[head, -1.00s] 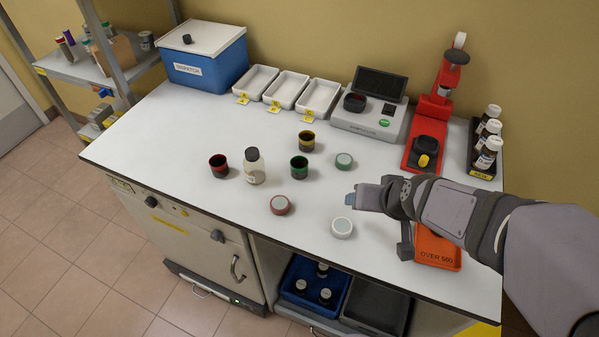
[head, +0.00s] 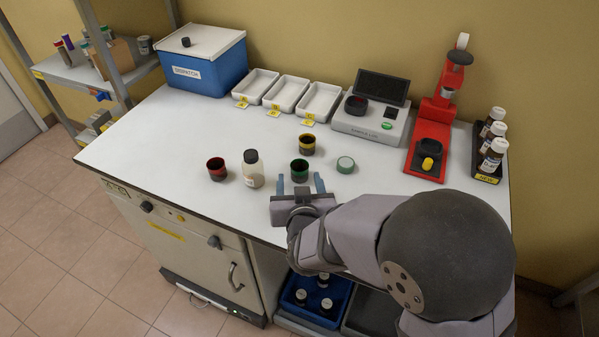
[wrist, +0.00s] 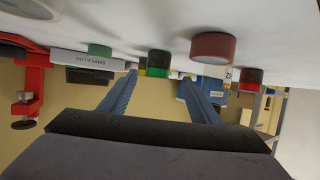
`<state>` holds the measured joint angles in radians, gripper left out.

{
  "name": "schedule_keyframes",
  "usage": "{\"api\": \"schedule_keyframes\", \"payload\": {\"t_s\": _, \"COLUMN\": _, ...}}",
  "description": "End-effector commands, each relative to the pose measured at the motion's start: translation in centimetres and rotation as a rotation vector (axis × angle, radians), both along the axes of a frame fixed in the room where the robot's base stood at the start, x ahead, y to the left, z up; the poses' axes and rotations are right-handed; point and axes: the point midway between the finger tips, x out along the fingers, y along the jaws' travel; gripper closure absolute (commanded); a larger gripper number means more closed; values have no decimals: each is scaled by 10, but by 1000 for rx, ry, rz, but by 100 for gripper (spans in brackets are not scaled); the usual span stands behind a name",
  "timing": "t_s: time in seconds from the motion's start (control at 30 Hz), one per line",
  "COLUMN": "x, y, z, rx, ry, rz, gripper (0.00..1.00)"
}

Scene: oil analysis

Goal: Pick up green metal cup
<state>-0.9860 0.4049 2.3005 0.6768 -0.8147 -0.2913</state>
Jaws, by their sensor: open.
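The green metal cup (head: 299,171) stands upright on the white bench, dark-bodied with a green rim band. My gripper (head: 300,183) is open and low over the bench on the cup's near side, its two fingers pointing at it. In the wrist view, which is upside down, the green cup (wrist: 158,66) shows in the gap between the fingertips (wrist: 160,80). No contact is visible. I cannot tell whether the tips reach past its near side.
The bench's left part is clear.

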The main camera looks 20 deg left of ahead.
Motion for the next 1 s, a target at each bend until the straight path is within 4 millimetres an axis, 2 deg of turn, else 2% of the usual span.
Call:
{"api": "schedule_keyframes", "payload": {"t_s": 0.67, "x": 23, "y": 10, "z": -10, "rx": 0, "ry": 1, "rz": 0, "gripper": 43}}
{"api": "schedule_keyframes", "payload": {"t_s": 1.0, "x": 54, "y": 22, "z": -22, "rx": 0, "ry": 1, "rz": -1, "gripper": 43}}
